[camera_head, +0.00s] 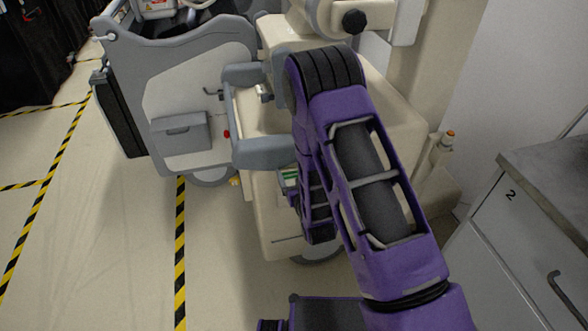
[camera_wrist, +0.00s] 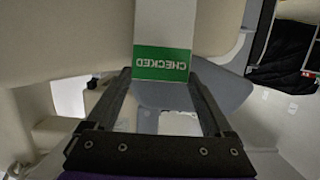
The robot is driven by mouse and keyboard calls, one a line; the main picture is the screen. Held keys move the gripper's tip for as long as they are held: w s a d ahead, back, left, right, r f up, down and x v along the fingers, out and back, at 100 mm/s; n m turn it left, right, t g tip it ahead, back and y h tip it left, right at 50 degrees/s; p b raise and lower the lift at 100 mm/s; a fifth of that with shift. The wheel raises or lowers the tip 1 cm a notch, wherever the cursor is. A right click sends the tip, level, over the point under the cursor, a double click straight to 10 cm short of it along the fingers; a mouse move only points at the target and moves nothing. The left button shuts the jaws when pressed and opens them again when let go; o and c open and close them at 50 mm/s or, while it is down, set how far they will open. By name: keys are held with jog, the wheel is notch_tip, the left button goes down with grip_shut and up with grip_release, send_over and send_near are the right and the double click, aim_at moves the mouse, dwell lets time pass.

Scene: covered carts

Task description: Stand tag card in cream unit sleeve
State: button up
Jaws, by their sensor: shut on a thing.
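In the wrist view, my gripper (camera_wrist: 160,74) is shut on the tag card (camera_wrist: 163,30). The card is white with a green band reading "CHECKED", upside down in this view; its far end runs past the top edge. In the head view a small green and white bit of the card (camera_head: 289,176) shows beside my purple arm, in front of the cream unit (camera_head: 272,222). My arm hides most of the gripper and the unit's near face there. I cannot make out the cream unit's sleeve, nor whether the card touches anything.
A grey-and-cream cart (camera_head: 205,90) with a grey pocket (camera_head: 182,133) stands at the left. Grey curved handles (camera_head: 265,152) stick out close to my arm. A numbered cabinet (camera_head: 510,215) stands at the right. The taped floor (camera_head: 90,240) at the left is clear.

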jog(key=shift+f, duration=0.25)
jog(key=o, duration=1.5)
jog(key=shift+s, duration=0.1)
jog(key=p+v, duration=0.5)
jog(key=v, duration=1.2)
jog(key=shift+p, duration=0.4)
jog(key=shift+d+r, duration=0.1)
